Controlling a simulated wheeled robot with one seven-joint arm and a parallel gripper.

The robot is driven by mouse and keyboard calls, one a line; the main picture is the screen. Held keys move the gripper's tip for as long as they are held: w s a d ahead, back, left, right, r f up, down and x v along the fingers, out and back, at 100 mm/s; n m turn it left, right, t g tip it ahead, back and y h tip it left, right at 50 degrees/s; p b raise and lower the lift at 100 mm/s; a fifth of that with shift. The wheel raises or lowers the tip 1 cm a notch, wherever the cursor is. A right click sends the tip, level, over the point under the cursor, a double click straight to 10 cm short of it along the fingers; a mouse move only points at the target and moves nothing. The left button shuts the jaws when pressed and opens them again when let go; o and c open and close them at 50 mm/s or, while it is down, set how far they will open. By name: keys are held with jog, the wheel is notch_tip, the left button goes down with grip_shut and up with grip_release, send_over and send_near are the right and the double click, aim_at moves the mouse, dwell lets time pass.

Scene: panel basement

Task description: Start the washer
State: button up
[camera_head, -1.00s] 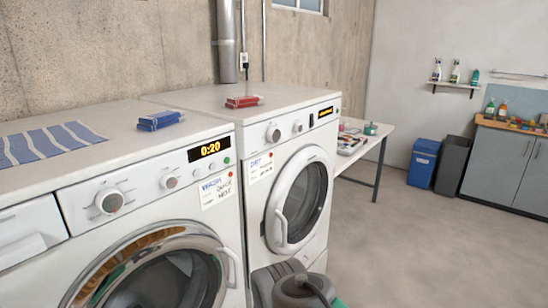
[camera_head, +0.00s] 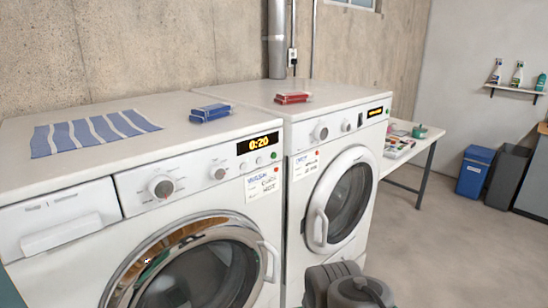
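The washer (camera_head: 130,205) is the white front-loader at the left, with a handwritten label (camera_head: 262,184) on its front. Its display (camera_head: 257,143) reads 0:20 in orange. A large dial (camera_head: 161,187), a smaller knob (camera_head: 218,172) and a small green button (camera_head: 273,156) sit on its panel. Its round door (camera_head: 195,265) looks closed, and its drawer (camera_head: 62,231) is at the left. Dark grey parts of my arm show at the bottom. My gripper's fingertips are not visible.
A striped cloth (camera_head: 92,132) and a blue box (camera_head: 210,112) lie on the washer. A red box (camera_head: 292,98) lies on the second machine. A white table (camera_head: 414,150) stands beyond, with blue (camera_head: 474,172) and dark bins (camera_head: 507,175) farther right. Floor between is clear.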

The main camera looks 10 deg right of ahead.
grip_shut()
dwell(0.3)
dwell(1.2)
